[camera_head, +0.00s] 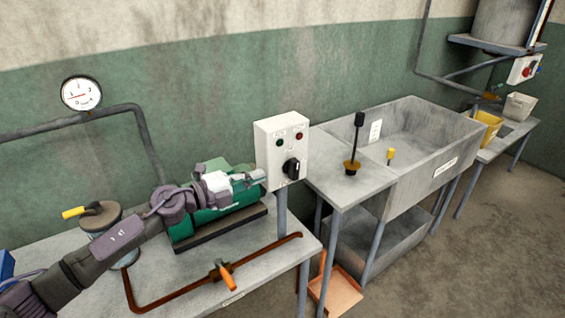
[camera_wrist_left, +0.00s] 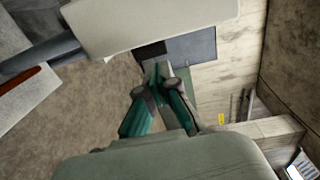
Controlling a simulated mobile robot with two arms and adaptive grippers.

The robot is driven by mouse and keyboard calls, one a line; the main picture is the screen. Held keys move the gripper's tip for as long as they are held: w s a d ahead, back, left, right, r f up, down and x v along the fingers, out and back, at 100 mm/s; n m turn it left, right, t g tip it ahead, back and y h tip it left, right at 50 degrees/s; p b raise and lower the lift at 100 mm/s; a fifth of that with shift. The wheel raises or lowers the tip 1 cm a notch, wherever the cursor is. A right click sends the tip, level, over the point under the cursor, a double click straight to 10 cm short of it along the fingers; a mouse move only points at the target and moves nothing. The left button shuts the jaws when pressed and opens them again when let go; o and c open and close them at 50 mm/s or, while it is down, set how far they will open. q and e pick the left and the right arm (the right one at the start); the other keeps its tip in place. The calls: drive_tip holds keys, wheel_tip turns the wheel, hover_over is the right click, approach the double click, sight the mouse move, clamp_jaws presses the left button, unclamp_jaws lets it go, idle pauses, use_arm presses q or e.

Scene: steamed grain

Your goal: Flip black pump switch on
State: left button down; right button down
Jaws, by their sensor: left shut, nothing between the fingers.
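The black pump switch (camera_head: 291,168) is a rotary knob on the front of a white control box (camera_head: 278,131), below a green and a red button. My left gripper (camera_head: 257,177) is shut and empty, with its tips beside the lower left edge of the box, to the left of the switch. I cannot tell whether the tips touch the box. In the left wrist view, the shut fingers (camera_wrist_left: 163,76) point past the pale box (camera_wrist_left: 150,20) at the top; the switch cannot be made out there. My right gripper is not in view.
My left arm passes over a green pump (camera_head: 215,212) on the bench (camera_head: 195,291). A copper-coloured pipe with an orange-handled valve (camera_head: 222,274) runs along the bench front. A grey sink (camera_head: 410,140) and a side table holding a black-handled tool (camera_head: 355,145) stand right of the box.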

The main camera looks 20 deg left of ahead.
sight(294, 160)
use_arm(q)
drive_tip(key=p+x, duration=0.1)
drive_tip(key=x, duration=0.5)
drive_tip(key=shift+w+d, duration=0.2)
drive_tip(key=shift+w, duration=0.05)
drive_tip(key=shift+w+d+f+p, duration=0.1)
drive_tip(key=shift+w+d+p, duration=0.3)
drive_tip(key=shift+w, duration=0.2)
drive_tip(key=shift+d+r+p, duration=0.1)
drive_tip(key=shift+r+p, duration=0.2)
drive_tip(key=shift+p, duration=0.2)
drive_tip(key=shift+w+r+p, duration=0.2)
drive_tip(key=shift+r+p, duration=0.05)
drive_tip(key=shift+p, duration=0.25)
drive_tip(key=w+d+r+p, duration=0.1)
drive_tip(key=w+p, duration=0.1)
drive_tip(key=p, duration=0.1)
drive_tip(key=shift+d, duration=0.4)
drive_tip(key=shift+w+d, duration=0.15)
drive_tip(key=shift+w, duration=0.05)
idle(0.3)
drive_tip(key=shift+r+p, duration=0.1)
drive_tip(key=shift+p, duration=0.2)
idle(1.1)
